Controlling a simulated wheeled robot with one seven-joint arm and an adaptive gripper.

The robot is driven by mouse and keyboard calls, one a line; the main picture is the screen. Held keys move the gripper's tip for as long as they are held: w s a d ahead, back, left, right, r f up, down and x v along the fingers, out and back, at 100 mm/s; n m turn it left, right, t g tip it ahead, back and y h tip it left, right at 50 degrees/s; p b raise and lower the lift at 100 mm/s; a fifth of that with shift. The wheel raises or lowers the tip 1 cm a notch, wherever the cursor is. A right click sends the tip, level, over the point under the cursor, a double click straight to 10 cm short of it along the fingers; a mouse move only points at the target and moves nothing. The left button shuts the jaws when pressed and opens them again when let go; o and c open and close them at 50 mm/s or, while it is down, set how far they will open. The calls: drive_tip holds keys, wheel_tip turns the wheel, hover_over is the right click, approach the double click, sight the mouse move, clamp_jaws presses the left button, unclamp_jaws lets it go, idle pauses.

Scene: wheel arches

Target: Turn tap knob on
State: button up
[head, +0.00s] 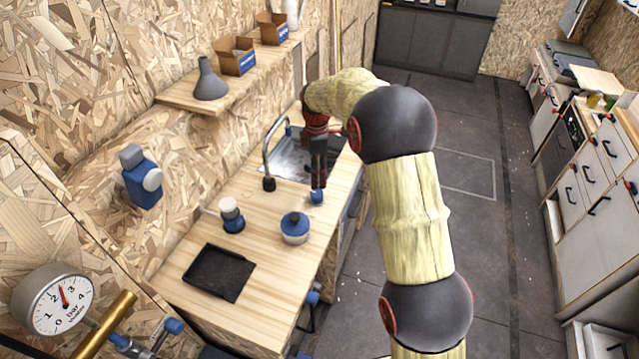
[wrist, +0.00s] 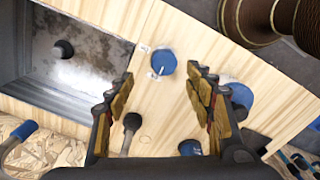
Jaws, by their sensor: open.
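My gripper (head: 318,178) points down over the counter just in front of the sink. In the wrist view its two fingers (wrist: 160,80) are spread apart with nothing between them. A small round blue piece (wrist: 163,64) lies beyond the gap between the fingertips; it also shows below the gripper in the head view (head: 317,197). I cannot tell if it is touched. I cannot tell surely which piece is the knob.
The metal sink (head: 290,160) is set into the wooden counter (head: 262,225). A blue-lidded pot (head: 295,229), a blue and white item (head: 231,215) and a black tray (head: 217,273) stand nearer. A shelf (head: 190,98) hangs on the left wall. The floor at right is open.

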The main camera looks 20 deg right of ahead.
sight(317, 193)
drive_tip(key=shift+s+a+n, duration=0.15)
drive_tip(key=shift+s+n, duration=0.15)
drive_tip(key=shift+n, duration=0.5)
drive_tip(key=shift+f, duration=0.15)
drive_tip(key=shift+n, duration=0.3)
wheel_tip(317, 193, down, 8)
drive_tip(key=shift+r+b, duration=0.2)
drive_tip(key=shift+b, duration=0.55)
drive_tip(key=c, duration=0.3)
drive_tip(key=c, duration=0.8)
drive_tip(key=shift+c, duration=0.3)
